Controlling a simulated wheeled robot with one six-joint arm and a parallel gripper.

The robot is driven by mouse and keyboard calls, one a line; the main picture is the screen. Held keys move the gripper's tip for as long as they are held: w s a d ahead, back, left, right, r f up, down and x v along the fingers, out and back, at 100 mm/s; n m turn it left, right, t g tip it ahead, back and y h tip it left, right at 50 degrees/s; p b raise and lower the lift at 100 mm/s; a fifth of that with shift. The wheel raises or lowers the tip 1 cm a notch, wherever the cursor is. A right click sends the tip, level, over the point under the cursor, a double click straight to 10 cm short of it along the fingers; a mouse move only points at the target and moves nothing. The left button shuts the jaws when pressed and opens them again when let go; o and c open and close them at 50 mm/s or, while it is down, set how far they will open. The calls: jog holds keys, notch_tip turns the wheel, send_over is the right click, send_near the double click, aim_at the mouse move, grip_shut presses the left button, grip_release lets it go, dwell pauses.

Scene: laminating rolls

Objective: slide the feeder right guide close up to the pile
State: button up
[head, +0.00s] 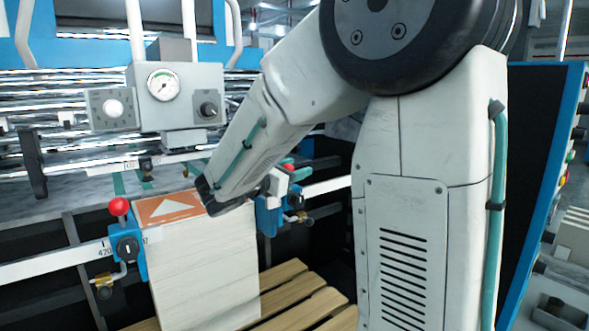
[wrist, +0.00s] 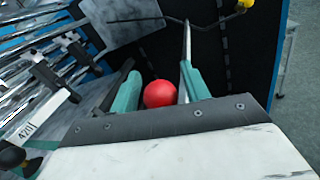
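The pile (head: 205,268) is a tall white stack with an orange top sheet bearing a white triangle. The feeder right guide (head: 268,215) is a blue block on a pale rail at the pile's right side, partly hidden behind my arm; I cannot tell the exact gap to the pile. Its red ball knob (head: 289,167) shows just past my wrist. In the wrist view the red knob (wrist: 160,94) lies between the two teal fingers of my gripper (wrist: 161,78), with a thin dark gap showing beside it. My gripper looks open around the knob.
The left guide (head: 126,247), blue with a red knob, stands at the pile's left side. The pile stands on a wooden pallet (head: 285,290). A gauge box (head: 178,95) hangs above and behind. A dark blue-edged panel (head: 545,150) stands at the right.

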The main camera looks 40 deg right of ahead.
jog(key=a, duration=0.8)
jog(key=shift+s, duration=0.3)
jog(key=shift+d, duration=0.1)
